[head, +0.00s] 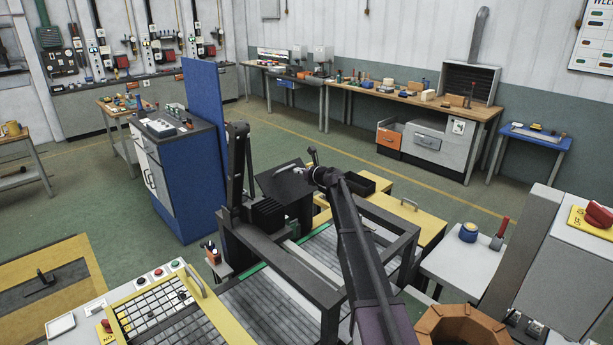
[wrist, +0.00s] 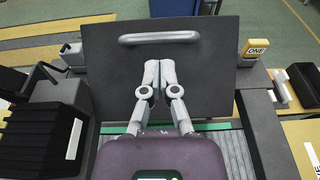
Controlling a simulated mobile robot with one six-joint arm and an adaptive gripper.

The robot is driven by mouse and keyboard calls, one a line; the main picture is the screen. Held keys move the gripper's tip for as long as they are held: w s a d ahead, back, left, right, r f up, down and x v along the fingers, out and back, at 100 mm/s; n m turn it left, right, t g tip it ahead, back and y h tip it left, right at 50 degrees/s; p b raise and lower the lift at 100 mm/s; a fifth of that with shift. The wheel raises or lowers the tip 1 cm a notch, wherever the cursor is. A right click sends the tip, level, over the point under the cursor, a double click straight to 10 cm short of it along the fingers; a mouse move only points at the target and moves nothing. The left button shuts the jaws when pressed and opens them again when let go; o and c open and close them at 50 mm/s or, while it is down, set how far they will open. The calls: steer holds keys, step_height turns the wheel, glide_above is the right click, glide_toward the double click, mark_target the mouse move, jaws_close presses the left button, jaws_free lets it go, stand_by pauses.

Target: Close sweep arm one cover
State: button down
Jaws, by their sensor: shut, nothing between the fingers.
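The cover is a dark flat panel (wrist: 212,70) with a silver bar handle (wrist: 159,37) along its far edge. A yellow label reading ONE (wrist: 256,48) sits on a block at its right. In the head view the dark panel (head: 285,186) looks tilted above the machine frame, with the pale handle (head: 288,167) near its top. My gripper (wrist: 160,62) is shut and empty, its fingertips over the panel just below the handle. I cannot tell whether they touch the panel. In the head view my wrist hides the fingers.
A dark frame (head: 385,222) surrounds the conveyor bed under my arm. A black upright post (head: 237,165) with ribbed blocks stands left of the cover. A blue cabinet (head: 190,190) is farther left. Yellow-topped units (head: 425,222) stand right; green floor lies open beyond.

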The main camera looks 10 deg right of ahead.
mark_target(289, 168)
steer(key=shift+b+x, duration=0.35)
steer(key=shift+x, duration=1.85)
steer(key=shift+d, duration=0.15)
